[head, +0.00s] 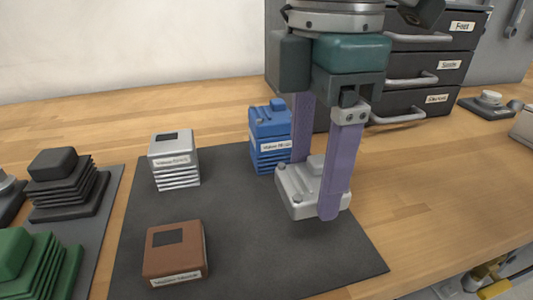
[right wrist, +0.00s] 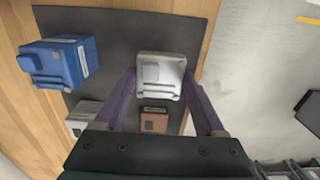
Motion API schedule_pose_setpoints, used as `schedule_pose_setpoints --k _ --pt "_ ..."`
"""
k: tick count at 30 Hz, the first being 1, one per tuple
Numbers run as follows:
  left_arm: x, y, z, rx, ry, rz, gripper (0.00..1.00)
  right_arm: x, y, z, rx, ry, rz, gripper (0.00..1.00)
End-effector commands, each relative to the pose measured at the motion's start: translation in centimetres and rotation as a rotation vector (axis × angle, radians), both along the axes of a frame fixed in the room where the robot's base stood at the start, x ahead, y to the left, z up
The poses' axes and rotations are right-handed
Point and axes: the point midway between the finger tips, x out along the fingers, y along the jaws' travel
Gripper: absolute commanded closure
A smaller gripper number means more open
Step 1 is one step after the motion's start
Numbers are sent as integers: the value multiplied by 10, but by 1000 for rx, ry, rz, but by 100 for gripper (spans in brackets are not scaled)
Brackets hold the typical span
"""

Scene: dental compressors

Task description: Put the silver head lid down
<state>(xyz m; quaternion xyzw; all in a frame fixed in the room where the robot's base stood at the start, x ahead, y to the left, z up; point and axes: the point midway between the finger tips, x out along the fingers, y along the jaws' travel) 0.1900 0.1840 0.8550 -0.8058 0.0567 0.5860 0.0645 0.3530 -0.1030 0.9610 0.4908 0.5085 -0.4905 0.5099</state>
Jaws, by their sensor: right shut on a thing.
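The silver head lid (head: 297,186) is a light grey metal block with raised details on top. My right gripper (head: 314,187) is shut on it, with one purple finger on each side. The lid appears to be held above the right part of the dark mat (head: 240,245), though the exact gap is hard to tell. In the right wrist view the lid (right wrist: 160,76) sits between the two finger ends of my right gripper (right wrist: 160,88). The lid's underside is hidden. My left gripper is not in view.
A blue labelled block (head: 268,136) stands close behind the lid. A silver finned block (head: 174,160) and a brown block (head: 174,250) stand on the mat's left side. Dark (head: 62,184) and green (head: 38,265) finned parts lie farther left. The mat's front middle is clear. Drawers (head: 425,70) stand behind.

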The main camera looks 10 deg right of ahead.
Motion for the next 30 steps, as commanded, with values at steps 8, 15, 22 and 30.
schedule_pose_setpoints --k 8,15,22,30 --pt "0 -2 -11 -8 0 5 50 -1 0 -44 -1 4 -1 92" --pt "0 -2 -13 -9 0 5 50 0 0 -60 0 0 0 92" --pt "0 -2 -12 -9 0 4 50 0 0 -60 0 1 0 92" --pt "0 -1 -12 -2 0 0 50 0 0 -62 0 1 -1 6"
